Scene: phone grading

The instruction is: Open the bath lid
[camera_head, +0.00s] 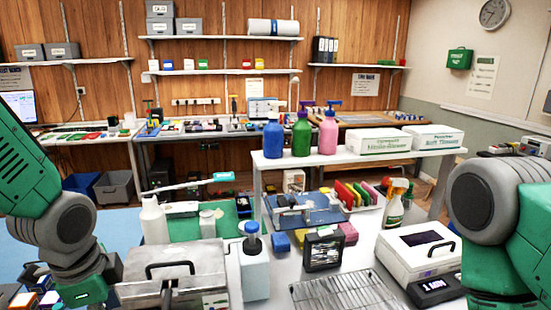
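A steel box, likely the bath, stands at the front left with a flat metal lid (205,258) on top. The lid looks shut and has a black bar handle (170,266). The lower part of the box is cut off by the bottom edge. My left arm comes down just left of it, with its wrist close to the lid's left edge; the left gripper itself is not visible. My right arm stands at the right edge, and its gripper is out of view. A white box (397,257) with a dark window and a black handle stands at the front right, also shut.
A wire rack (345,292) lies front centre, with a black-framed device (323,250) behind it. A white bottle with a blue cap (254,267) stands right beside the steel box. A white spray bottle (153,219) stands behind the lid. A small display scale (435,288) is front right.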

